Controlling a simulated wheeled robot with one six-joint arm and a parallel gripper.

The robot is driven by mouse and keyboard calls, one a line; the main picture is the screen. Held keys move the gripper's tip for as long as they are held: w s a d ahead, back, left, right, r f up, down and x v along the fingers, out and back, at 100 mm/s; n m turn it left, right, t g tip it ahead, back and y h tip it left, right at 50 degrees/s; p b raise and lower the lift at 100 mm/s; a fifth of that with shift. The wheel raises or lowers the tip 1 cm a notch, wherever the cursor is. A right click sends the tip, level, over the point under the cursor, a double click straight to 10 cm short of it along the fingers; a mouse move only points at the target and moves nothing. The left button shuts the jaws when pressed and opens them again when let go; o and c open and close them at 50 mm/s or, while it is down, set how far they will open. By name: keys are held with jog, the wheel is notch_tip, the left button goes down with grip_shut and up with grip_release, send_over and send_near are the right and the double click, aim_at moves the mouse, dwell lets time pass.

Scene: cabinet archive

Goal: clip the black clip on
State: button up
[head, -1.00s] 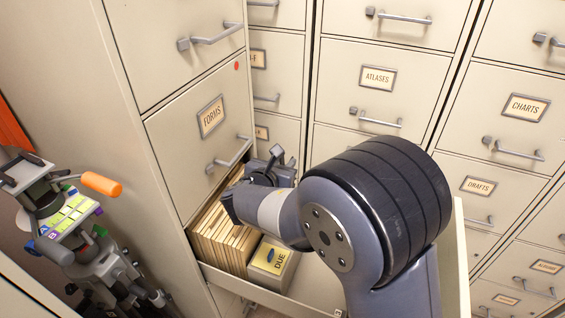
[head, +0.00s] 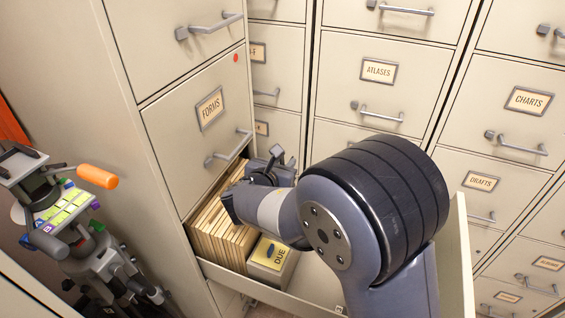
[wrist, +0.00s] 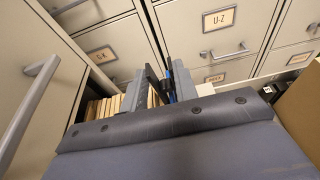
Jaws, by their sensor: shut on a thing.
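My gripper (head: 265,172) is over the open drawer, at the back of the row of manila folders (head: 222,232). In the wrist view its two fingers (wrist: 158,88) are close together, with a small dark piece between them that I take to be the black clip (wrist: 153,78). The clip's shape is partly hidden by the fingers. Folder tops (wrist: 104,107) show just left of the fingers in the wrist view. I cannot tell whether the clip touches a folder.
A box marked DUE (head: 270,262) sits in the drawer beside the folders. The FORMS drawer (head: 205,120) stands close on the left. Shut cabinets (head: 380,70) fill the back.

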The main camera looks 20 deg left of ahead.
jog(key=shift+f, duration=0.25)
jog(key=o, duration=0.7)
jog(key=v, duration=1)
jog(key=shift+s+r, duration=0.2)
jog(key=shift+s, duration=0.2)
jog(key=x, duration=1.1)
jog(key=shift+s, duration=0.1)
jog(key=shift+r, duration=0.25)
